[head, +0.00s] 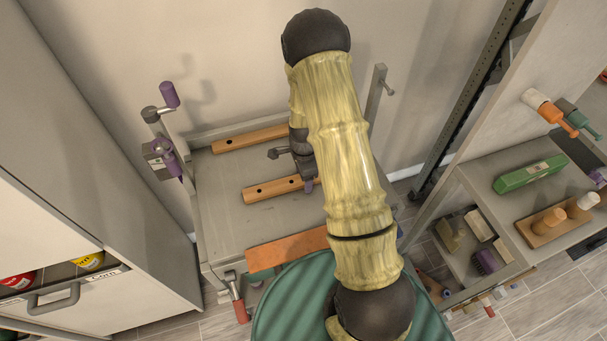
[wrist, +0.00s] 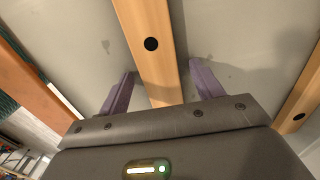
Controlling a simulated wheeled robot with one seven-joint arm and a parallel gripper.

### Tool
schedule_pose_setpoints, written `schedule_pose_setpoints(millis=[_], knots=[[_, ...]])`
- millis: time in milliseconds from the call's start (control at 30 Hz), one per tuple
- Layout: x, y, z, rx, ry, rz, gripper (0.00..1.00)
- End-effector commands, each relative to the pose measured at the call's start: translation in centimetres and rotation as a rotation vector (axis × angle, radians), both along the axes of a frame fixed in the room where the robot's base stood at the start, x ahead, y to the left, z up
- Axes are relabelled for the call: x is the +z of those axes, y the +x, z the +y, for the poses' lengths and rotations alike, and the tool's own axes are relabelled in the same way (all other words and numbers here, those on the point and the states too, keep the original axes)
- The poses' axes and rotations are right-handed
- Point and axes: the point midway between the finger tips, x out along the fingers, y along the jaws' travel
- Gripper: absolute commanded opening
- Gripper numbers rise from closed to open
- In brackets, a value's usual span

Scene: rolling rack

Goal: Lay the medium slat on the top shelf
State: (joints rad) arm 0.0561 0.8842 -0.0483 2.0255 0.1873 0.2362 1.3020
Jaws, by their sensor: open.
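The grey top shelf (head: 225,215) of the rack bears three wooden slats. A slat with dark holes (head: 268,189) lies across its middle, its right end hidden by my arm. I cannot tell by length which slat is the medium one. My gripper (head: 309,184) is low over this middle slat. In the wrist view, my open purple fingers (wrist: 162,70) stand on either side of the slat (wrist: 150,45), with gaps showing on both sides. The slat appears to lie flat on the shelf.
Another holed slat (head: 245,138) lies at the back, and a redder board (head: 285,250) lies along the front edge. Posts with purple-handled fittings (head: 165,150) rise at the left. A cabinet stands left. A shelf unit with a green box (head: 530,174) stands right.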

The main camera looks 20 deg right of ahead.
Motion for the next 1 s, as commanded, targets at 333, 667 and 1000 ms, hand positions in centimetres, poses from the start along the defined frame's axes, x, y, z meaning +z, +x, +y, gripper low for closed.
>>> schedule_pose_setpoints(millis=[333, 667, 1000], knots=[[2.3, 0.1, 0.0, 0.000, -0.001, -0.004, 0.66], [8.1, 0.1, 0.0, 0.001, -0.001, -0.005, 0.66], [14.8, 0.1, 0.0, 0.001, 0.000, -0.005, 0.66]])
